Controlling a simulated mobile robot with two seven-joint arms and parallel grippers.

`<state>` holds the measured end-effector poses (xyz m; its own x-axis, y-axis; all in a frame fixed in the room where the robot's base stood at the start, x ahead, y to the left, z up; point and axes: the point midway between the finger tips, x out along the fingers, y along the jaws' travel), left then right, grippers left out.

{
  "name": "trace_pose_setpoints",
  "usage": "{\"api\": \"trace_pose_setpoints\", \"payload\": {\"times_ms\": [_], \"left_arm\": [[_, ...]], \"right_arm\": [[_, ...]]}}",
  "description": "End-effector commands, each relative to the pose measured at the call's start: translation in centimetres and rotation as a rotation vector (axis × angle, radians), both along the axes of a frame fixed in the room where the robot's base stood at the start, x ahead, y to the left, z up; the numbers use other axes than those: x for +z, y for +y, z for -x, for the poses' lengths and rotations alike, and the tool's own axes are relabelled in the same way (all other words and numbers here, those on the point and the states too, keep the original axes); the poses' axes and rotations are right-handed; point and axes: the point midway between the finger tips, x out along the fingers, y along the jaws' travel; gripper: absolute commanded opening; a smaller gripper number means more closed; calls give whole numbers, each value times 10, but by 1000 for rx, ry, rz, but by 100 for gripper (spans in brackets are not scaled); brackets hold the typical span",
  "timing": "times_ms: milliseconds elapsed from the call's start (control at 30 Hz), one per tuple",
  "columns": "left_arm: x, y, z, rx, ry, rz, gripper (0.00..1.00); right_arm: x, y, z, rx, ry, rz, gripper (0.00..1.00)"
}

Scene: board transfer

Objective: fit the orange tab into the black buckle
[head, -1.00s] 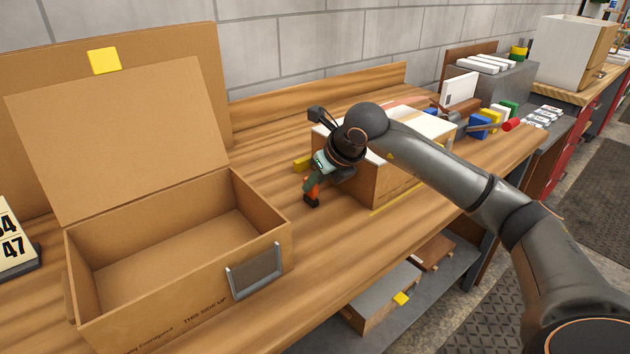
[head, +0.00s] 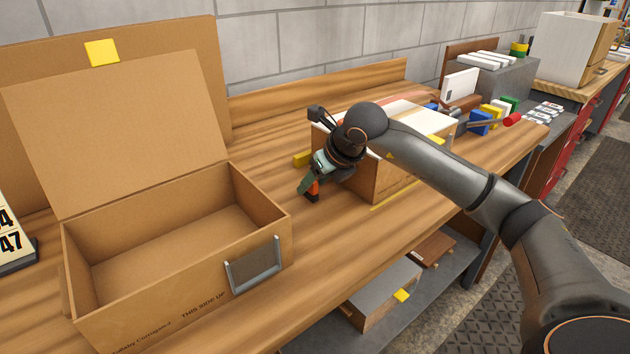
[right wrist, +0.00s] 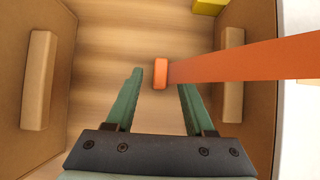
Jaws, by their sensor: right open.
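The orange tab (right wrist: 160,73) is the blunt end of an orange strap (right wrist: 240,62), which runs off to the right in the right wrist view. My right gripper (right wrist: 161,90) has its two green fingers spread, one on each side of the tab, with gaps showing. In the head view the right gripper (head: 310,188) hangs in front of the white-topped box, and a bit of the orange tab (head: 314,185) shows beside a green finger. A small dark piece (head: 312,198) sits just below the orange; I cannot tell if it is the black buckle. My left gripper is out of view.
An open cardboard box (head: 258,226) stands at left, with bare wooden bench between it and the white-topped box (head: 398,178). Coloured blocks (head: 480,123) stand farther right. A shelf below holds boxes.

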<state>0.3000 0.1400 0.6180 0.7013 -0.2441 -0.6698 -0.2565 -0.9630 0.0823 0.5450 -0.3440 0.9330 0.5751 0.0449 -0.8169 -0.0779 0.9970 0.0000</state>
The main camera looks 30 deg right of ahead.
Motion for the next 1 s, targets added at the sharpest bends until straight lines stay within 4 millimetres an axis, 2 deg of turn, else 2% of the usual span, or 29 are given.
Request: {"api": "trace_pose_setpoints", "payload": {"times_ms": [233,267,300,367,700,833,1000], "left_arm": [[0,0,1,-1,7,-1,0],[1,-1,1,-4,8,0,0],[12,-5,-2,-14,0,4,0],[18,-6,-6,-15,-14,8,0],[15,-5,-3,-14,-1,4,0],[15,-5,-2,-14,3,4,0],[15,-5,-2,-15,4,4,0]], "right_arm": [[1,0,0,0,-1,0,54],[1,0,0,0,-1,0,54],[2,0,0,0,-2,0,54],[14,-1,7,0,-6,1,54],[76,-5,51,-1,-5,1,54],[92,-5,63,-1,-3,1,54],[102,-6,71,0,-2,1,54]]}}
